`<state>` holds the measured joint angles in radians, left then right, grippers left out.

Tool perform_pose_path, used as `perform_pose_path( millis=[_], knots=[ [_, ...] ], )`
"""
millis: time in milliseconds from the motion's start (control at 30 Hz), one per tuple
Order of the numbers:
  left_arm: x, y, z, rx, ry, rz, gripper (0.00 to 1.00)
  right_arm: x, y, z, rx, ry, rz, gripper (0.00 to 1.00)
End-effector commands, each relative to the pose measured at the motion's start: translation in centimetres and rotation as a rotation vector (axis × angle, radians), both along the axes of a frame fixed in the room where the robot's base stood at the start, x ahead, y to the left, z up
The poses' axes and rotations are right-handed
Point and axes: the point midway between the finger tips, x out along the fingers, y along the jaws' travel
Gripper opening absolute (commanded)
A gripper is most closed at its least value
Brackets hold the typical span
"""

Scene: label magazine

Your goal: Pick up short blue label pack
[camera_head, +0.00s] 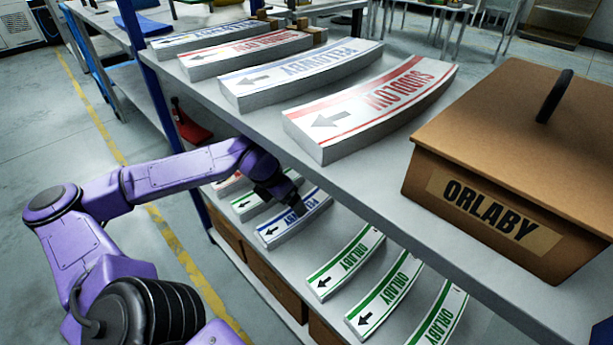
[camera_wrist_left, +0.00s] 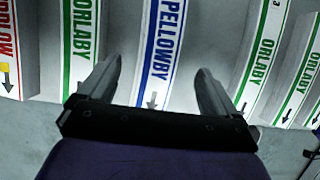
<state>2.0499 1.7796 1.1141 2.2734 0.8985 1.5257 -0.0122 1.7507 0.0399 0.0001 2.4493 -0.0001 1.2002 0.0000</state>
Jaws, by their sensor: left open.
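The short blue label pack (camera_head: 278,231), a white stack with blue stripes and a "PELLOWBY" label, lies on the lower shelf. My left gripper (camera_head: 290,203) reaches in under the upper shelf and is over the far part of this pack, partly hiding it. In the left wrist view my left gripper (camera_wrist_left: 157,80) is open, with a finger on each side of the blue pack (camera_wrist_left: 165,40). Nothing is held between the fingers. Whether the fingers touch the pack cannot be told. My right gripper is in neither view.
Green ORLABY packs (camera_head: 345,263) lie on both sides of the blue pack on the lower shelf. The upper shelf (camera_head: 235,118) overhangs, carrying longer red and blue packs (camera_head: 370,105) and a brown ORLABY box (camera_head: 480,150). A red pack (camera_wrist_left: 8,50) shows at the left in the wrist view.

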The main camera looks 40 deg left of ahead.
Motion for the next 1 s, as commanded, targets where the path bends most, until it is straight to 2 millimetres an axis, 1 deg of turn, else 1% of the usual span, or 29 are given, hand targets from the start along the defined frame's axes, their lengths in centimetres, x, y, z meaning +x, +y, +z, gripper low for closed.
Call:
perform_pose_path(
  millis=[33, 100, 200, 267, 500, 600, 833, 867, 900, 967, 1000],
  knots=[
    [0.2, 0.1, -1.4, 0.001, 0.005, 0.001, 0.93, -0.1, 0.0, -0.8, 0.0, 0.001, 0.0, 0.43],
    [0.5, 0.2, -2.7, 0.001, 0.005, 0.007, 0.93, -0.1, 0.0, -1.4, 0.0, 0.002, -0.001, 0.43],
    [0.9, 0.4, -4.1, 0.001, 0.003, 0.014, 0.93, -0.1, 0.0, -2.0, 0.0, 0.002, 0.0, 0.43],
    [1.0, 0.5, -4.6, 0.001, 0.004, 0.017, 0.93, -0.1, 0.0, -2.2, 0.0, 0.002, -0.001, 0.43],
    [2.9, -0.2, -8.3, 0.002, 0.004, 0.014, 0.93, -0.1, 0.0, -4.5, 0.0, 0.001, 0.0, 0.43],
    [3.4, -0.3, -9.1, 0.001, 0.002, 0.014, 0.93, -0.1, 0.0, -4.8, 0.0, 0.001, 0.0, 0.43],
    [3.6, -0.4, -9.0, 0.0, 0.002, 0.013, 0.93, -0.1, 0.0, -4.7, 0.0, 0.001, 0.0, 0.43],
    [3.6, -0.4, -9.0, 0.0, 0.002, 0.013, 0.86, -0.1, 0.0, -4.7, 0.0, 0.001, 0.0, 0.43],
    [3.6, -0.4, -9.0, 0.0, 0.002, 0.013, 0.73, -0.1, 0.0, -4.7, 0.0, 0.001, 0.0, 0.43],
    [3.6, -0.4, -9.0, 0.001, 0.002, 0.012, 0.54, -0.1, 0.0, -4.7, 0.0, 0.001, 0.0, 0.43],
    [3.6, -0.4, -9.0, 0.001, 0.002, 0.012, 0.41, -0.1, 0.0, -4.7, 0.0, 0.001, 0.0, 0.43]
  ],
)
